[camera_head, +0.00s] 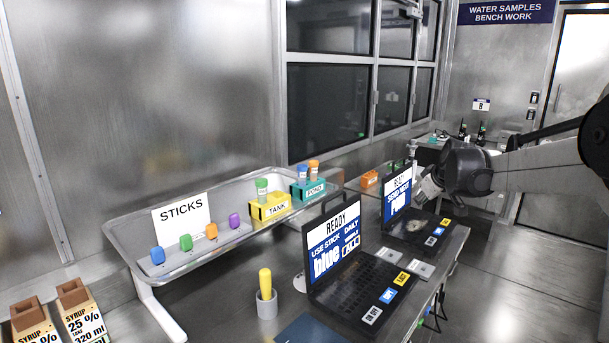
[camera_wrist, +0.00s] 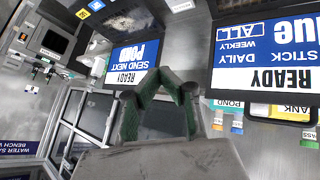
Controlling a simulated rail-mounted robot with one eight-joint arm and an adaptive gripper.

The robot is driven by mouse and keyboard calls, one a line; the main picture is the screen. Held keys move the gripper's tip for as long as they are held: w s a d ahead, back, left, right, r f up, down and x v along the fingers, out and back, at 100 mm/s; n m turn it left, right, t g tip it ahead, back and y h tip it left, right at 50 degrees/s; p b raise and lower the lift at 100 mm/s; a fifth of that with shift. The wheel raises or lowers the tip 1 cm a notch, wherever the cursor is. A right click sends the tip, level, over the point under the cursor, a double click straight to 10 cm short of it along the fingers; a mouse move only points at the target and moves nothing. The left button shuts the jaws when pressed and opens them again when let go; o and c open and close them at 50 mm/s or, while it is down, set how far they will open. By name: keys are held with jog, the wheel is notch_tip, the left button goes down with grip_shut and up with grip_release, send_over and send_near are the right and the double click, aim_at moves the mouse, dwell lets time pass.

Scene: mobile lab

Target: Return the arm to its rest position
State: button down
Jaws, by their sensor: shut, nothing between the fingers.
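My gripper (camera_head: 424,190) is at the end of my arm, which reaches in from the right in the head view. It hangs beside the far laptop (camera_head: 397,195), close to its screen; I cannot tell whether they touch. In the wrist view my gripper's fingers (camera_wrist: 163,78) come together at the tips and hold nothing. Behind them in that view are the far laptop's "READY, SEND NEXT POND" screen (camera_wrist: 132,62) and the near laptop's "READY" screen (camera_wrist: 268,65).
The near laptop (camera_head: 335,245) stands open on the metal bench. A tray (camera_head: 125,235) with several coloured sticks, the yellow TANK block (camera_head: 269,207) and the teal POND block (camera_head: 308,189) is at left. A yellow-handled tool (camera_head: 265,283) stands in a cup. Open floor (camera_head: 530,280) lies right.

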jog(key=s+a+r+m, duration=0.2)
jog(key=s+a, duration=0.3)
jog(key=s, duration=0.7)
jog(key=s+a+r+m, duration=0.15)
jog(key=s+a, duration=0.45)
jog(key=s, duration=0.7)
jog(key=s+a+f, duration=0.1)
jog(key=s+f, duration=0.1)
jog(key=s, duration=0.5)
jog(key=s+a+f+m, duration=0.1)
jog(key=s+f, duration=0.2)
jog(key=s, duration=0.3)
jog(key=s+a+f+m+g, duration=0.1)
jog(key=s+f, duration=0.2)
jog(key=s, duration=0.4)
jog(key=shift+s+a+f, duration=0.2)
jog(key=shift+s+f, duration=0.05)
jog(key=shift+s, duration=0.1)
jog(key=shift+m, duration=0.25)
